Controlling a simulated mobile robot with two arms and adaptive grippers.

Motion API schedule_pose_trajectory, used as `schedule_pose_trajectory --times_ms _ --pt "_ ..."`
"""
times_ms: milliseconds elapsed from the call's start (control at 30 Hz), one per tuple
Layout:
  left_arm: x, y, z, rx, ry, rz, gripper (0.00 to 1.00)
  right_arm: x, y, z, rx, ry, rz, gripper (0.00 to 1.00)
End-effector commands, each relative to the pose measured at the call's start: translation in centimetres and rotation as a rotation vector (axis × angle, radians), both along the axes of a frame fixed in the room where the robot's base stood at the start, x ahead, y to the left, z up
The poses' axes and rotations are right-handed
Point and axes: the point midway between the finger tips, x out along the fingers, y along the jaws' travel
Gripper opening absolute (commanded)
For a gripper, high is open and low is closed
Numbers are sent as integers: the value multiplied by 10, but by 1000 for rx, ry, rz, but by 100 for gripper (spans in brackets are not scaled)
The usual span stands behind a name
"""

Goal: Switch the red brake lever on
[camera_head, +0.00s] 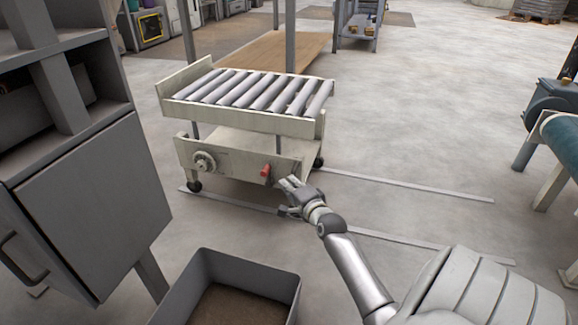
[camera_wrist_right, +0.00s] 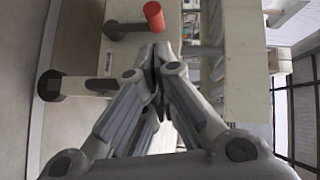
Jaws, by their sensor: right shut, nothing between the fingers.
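The red brake lever (camera_head: 266,170) sticks out from the front panel of the cream roller cart (camera_head: 228,160), right of a round hand wheel (camera_head: 204,161). My right gripper (camera_head: 285,183) is just right of the lever and a little lower in the head view. In the right wrist view the red lever (camera_wrist_right: 154,16) is at the top, beyond the closed fingertips (camera_wrist_right: 157,52). The right gripper is shut and empty, and a gap shows between it and the lever. My left gripper is not in view.
A grey cabinet (camera_head: 100,205) stands at the left. An open grey bin (camera_head: 270,275) is on the floor in front of the cart. A machine with a green belt (camera_head: 560,135) is at the right. The floor between is clear, with pale strips on it.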

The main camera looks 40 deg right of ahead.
Motion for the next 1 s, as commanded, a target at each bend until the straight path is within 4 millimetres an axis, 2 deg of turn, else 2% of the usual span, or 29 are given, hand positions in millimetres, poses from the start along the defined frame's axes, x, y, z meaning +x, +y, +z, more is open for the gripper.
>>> schedule_pose_trajectory --times_ms 33,100,433,633,1000 --pt "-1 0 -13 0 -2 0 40 10 -3 -7 0 -4 0 0" --pt "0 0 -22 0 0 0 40 22 -7 -8 -3 -5 0 0" --pt "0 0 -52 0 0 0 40 62 -20 -12 -2 -2 0 0" --pt "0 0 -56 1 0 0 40 70 -23 -11 -1 -1 0 0" --pt "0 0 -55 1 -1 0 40 71 -23 -10 -2 2 0 0"
